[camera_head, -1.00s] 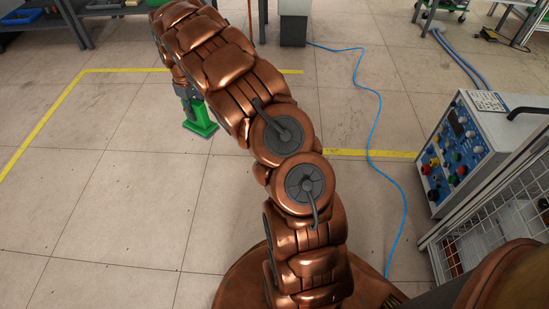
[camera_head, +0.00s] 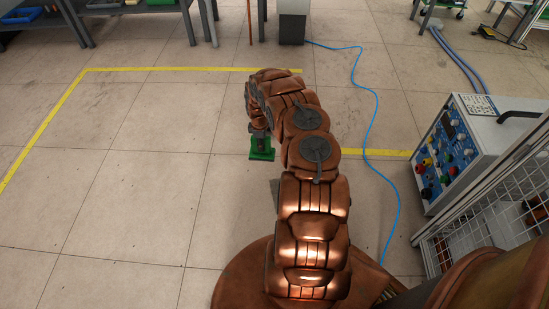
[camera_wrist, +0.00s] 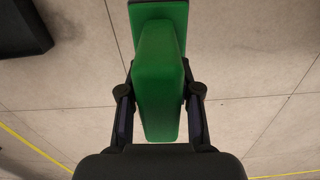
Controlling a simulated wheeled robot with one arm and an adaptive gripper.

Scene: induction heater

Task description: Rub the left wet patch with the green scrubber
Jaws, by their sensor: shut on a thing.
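The green scrubber (camera_head: 262,154) is a block on a flat, wider green base. My gripper (camera_head: 261,137) is shut on it from above, at the end of my copper-coloured arm. In the wrist view the scrubber (camera_wrist: 160,75) sits between the two dark fingers of my gripper (camera_wrist: 160,98), with its base pointing away. The scrubber is low over the tiled floor; I cannot tell if it touches. I cannot make out a wet patch in either view. My arm hides part of the floor to the right of the scrubber.
A yellow floor line (camera_head: 180,69) runs behind and left. A blue cable (camera_head: 371,130) crosses the floor to the right. A control unit (camera_head: 458,150) stands at the right. Benches line the back. The tiled floor (camera_head: 130,190) left of the scrubber is clear.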

